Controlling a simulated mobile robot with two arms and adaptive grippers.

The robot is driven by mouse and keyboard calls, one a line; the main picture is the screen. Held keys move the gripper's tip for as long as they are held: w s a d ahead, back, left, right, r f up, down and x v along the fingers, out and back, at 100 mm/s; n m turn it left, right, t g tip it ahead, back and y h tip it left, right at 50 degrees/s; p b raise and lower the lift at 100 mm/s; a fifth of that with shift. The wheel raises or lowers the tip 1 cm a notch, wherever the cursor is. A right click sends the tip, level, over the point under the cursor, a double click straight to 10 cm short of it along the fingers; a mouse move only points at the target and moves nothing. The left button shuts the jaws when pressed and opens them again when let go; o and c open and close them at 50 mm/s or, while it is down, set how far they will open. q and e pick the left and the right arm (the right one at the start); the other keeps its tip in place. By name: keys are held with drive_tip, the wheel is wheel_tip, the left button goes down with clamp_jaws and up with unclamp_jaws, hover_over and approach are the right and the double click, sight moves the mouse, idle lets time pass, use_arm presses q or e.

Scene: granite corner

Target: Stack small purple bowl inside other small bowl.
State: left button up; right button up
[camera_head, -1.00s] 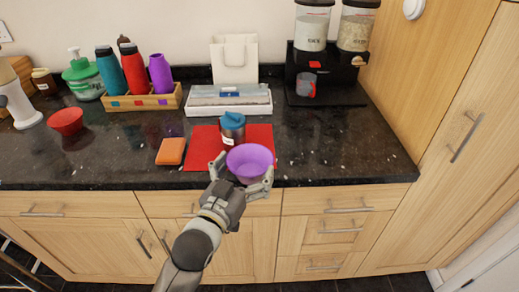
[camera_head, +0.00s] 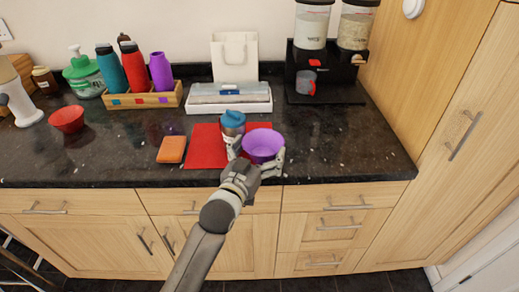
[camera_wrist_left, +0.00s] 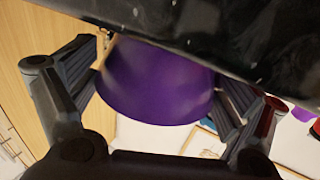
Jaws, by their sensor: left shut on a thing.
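The small purple bowl (camera_head: 262,143) is upright at the right end of the red mat, near the counter's front edge. My left gripper (camera_head: 258,156) is shut on it, with a finger on either side. In the left wrist view the purple bowl (camera_wrist_left: 155,88) fills the space between the fingers (camera_wrist_left: 160,95). I cannot tell whether its base touches the counter. A small red bowl (camera_head: 67,121) stands upright and apart on the counter at the far left. My right gripper is not in view.
A blue-lidded cup (camera_head: 232,124) stands close left of the purple bowl. The red mat (camera_head: 205,150) lies beneath, with an orange block (camera_head: 171,150) at its left. A bottle crate (camera_head: 145,100) and white tray (camera_head: 228,106) stand behind. The counter (camera_head: 110,155) between the block and red bowl is clear.

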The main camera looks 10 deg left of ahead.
use_arm(q)
drive_tip(key=o, duration=0.7)
drive_tip(key=shift+w+f, duration=0.1)
drive_tip(key=shift+f, duration=0.1)
drive_tip(key=shift+o, duration=0.3)
drive_tip(key=shift+r, duration=0.1)
